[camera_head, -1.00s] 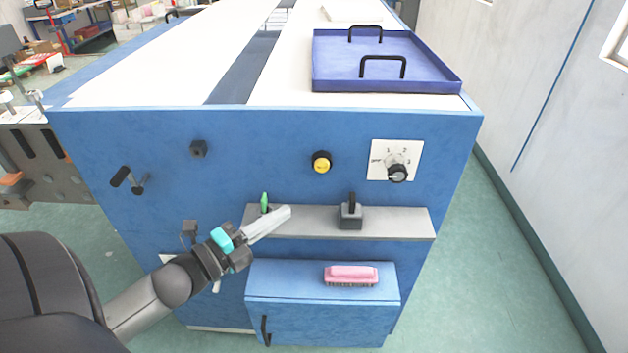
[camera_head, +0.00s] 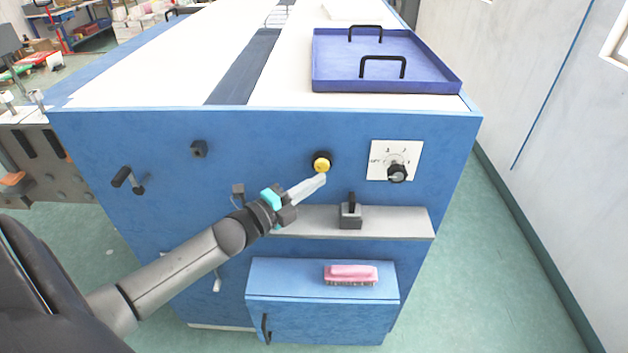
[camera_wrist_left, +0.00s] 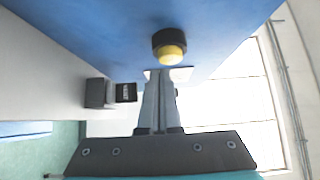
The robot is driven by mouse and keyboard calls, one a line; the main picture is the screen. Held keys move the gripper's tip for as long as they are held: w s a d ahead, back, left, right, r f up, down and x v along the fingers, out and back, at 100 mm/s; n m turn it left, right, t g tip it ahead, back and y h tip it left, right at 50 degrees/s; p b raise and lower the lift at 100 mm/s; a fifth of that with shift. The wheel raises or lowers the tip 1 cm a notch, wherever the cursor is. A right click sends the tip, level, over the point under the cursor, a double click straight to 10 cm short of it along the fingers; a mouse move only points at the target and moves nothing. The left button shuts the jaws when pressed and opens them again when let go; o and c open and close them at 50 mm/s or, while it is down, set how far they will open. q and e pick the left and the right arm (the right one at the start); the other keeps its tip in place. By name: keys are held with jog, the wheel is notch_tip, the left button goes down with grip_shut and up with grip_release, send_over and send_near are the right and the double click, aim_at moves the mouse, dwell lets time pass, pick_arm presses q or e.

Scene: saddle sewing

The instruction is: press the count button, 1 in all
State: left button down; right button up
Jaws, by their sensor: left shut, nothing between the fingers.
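The count button is a yellow round button (camera_head: 321,164) in a black collar on the blue front panel (camera_head: 260,140) of the machine. It also shows in the left wrist view (camera_wrist_left: 171,52), just beyond my fingertips. My left gripper (camera_head: 322,177) is shut and empty, its light fingers pointing at the button from just below and to the left. In the left wrist view the closed fingers (camera_wrist_left: 160,76) end close under the button. I cannot tell whether they touch it. My right gripper is in neither view.
A grey shelf (camera_head: 400,222) with a dark block-shaped holder (camera_head: 351,213) lies below the button. A rotary dial (camera_head: 397,172) is to the right. A pink brush (camera_head: 351,275) sits on the blue box (camera_head: 280,278). A blue tray (camera_head: 330,75) is on top.

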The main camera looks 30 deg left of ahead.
pick_arm(q)
jog(key=shift+w+a, duration=0.15)
jog(key=shift+w, duration=0.15)
